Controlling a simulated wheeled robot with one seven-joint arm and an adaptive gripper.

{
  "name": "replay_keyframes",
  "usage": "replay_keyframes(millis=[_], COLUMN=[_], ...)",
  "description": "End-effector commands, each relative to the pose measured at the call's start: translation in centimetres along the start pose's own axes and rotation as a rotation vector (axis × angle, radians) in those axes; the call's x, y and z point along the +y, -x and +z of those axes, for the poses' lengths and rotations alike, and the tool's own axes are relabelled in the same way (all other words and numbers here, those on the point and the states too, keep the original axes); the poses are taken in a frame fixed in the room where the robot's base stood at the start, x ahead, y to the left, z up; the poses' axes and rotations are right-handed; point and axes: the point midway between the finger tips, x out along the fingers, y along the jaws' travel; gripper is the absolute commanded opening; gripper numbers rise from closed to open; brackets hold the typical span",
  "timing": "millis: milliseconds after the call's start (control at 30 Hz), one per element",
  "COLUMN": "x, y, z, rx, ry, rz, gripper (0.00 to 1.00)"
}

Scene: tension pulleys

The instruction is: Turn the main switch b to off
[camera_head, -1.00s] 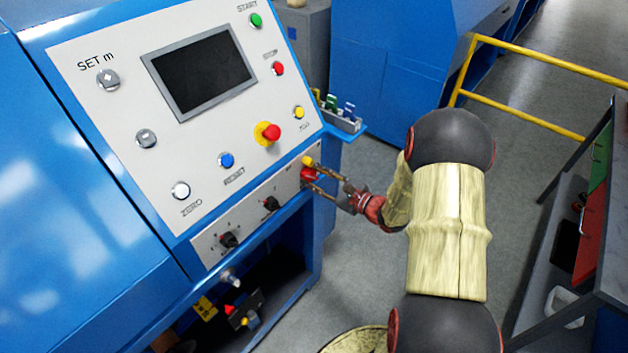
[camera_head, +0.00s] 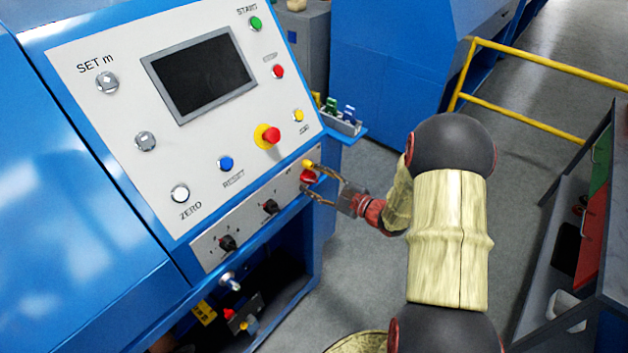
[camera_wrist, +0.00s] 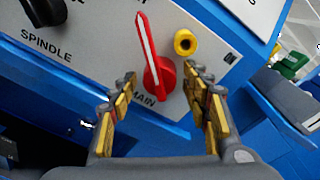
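The main switch is a red knob (camera_wrist: 158,78) with a white line on its long handle, above the label MAIN in the wrist view. Its handle points to the top of that view, leaning slightly left. In the head view the red knob (camera_head: 307,177) sits at the right end of the lower grey panel. My gripper (camera_head: 311,180) is in front of it with its fingers spread. In the wrist view my gripper (camera_wrist: 157,85) is open, one finger to each side of the knob's lower part, with visible gaps. I cannot tell how deep the fingertips reach.
A yellow ring-shaped part (camera_wrist: 185,42) sits close to the right of the knob. A black SPINDLE knob (camera_wrist: 45,10) is to the left. The sloping control panel (camera_head: 110,130) with buttons rises above. A small tray (camera_head: 345,126) juts out at the panel's right.

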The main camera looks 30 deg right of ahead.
Motion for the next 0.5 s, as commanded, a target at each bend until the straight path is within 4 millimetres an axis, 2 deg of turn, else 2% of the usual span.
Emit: replay_keyframes(millis=[333, 500], x=[-0.1, -0.2], y=[0.2, 2.2], z=[0.0, -0.1], rx=[0.0, 0.002], ry=[0.0, 0.0], rz=[-0.002, -0.004], gripper=[0.5, 0.5])
